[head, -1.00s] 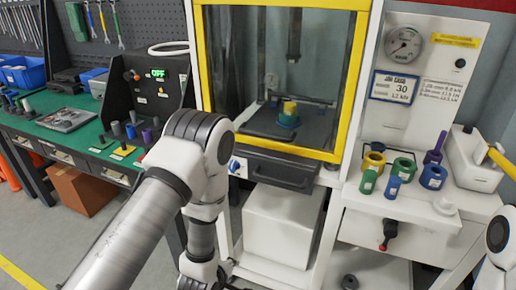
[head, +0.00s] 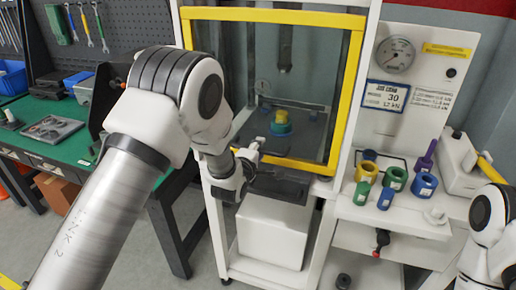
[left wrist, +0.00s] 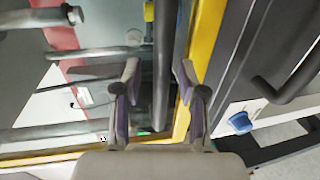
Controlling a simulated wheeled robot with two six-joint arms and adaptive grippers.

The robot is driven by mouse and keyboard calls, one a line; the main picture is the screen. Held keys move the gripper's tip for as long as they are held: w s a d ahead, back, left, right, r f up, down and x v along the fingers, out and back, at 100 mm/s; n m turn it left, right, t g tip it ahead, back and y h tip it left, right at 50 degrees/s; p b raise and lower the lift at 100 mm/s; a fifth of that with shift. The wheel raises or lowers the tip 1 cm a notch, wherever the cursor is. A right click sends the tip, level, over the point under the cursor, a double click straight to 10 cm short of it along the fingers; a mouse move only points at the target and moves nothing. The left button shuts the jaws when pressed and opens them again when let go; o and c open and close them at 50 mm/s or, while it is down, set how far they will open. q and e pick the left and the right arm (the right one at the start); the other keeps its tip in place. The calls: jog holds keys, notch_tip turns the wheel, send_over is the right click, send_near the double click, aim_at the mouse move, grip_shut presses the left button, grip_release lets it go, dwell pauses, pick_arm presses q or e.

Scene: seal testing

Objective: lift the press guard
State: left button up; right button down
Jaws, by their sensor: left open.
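The press guard (head: 348,92) is a clear panel in a yellow frame, down in front of the press chamber. My left gripper (head: 256,151) is at the lower left part of the guard, by its bottom bar. In the left wrist view, the guard's yellow bar (left wrist: 207,38) runs just right of the open fingers (left wrist: 157,82). A dark bar (left wrist: 165,55) lies between the fingers; I cannot tell whether they touch it. Behind the panel, a yellow and blue-green part (head: 281,122) sits on the press. My right gripper is out of view.
A dark drawer with a handle (left wrist: 275,92) is below the guard. Several coloured rings and cylinders stand on the white bench (head: 420,213) at right, below a gauge (head: 396,54). A green-topped bench (head: 72,148) is at left.

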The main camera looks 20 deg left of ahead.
pick_arm(q)
jog(key=shift+f, duration=0.1)
jog(key=shift+c, duration=0.3)
grip_shut()
notch_tip(320, 180, up, 27)
jog(key=p, duration=1.1)
jog(key=shift+f, duration=0.2)
jog(key=shift+o, duration=0.3)
grip_release()
